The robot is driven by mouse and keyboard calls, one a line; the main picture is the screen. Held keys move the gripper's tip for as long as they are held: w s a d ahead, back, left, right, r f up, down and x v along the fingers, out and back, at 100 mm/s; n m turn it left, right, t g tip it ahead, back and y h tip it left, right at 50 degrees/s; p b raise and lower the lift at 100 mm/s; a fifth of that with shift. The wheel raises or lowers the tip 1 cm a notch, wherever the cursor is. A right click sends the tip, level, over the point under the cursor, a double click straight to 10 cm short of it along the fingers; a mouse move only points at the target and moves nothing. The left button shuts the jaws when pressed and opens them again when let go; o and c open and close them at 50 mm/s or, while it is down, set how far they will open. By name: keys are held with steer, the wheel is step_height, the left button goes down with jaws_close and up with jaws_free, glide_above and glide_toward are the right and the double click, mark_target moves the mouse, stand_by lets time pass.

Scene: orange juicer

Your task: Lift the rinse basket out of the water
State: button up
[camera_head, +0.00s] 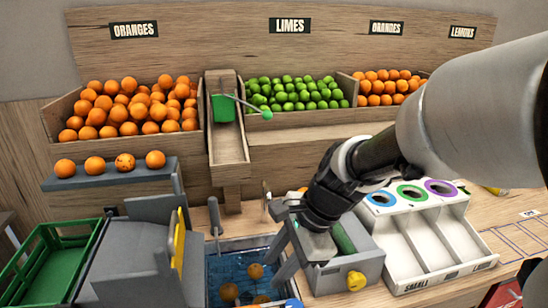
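The water tub (216,257) stands at the bottom centre, with blue water and a few oranges (256,271) low in it. A dark mesh-like pattern shows around the oranges. I cannot clearly tell the rinse basket's rim or handle from the tub. My gripper (300,252) hangs at the tub's right side, between the water and a grey box (362,266). Grey finger-like parts point down there. My wrist and the picture's low edge hide the contact area, so I cannot tell whether it is open or holds anything.
The grey box has a yellow knob (356,281) and a green part. A white sorting tray (425,235) with coloured rings stands right of it. A grey machine (145,260) and green crate (45,265) stand left. Fruit bins and a wooden chute (228,150) are behind.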

steer(key=shift+m, duration=0.5)
steer(key=b+x, duration=0.4)
steer(key=x, duration=1.4)
steer(key=shift+w+a, duration=0.15)
steer(key=shift+a, duration=0.1)
jaws_close()
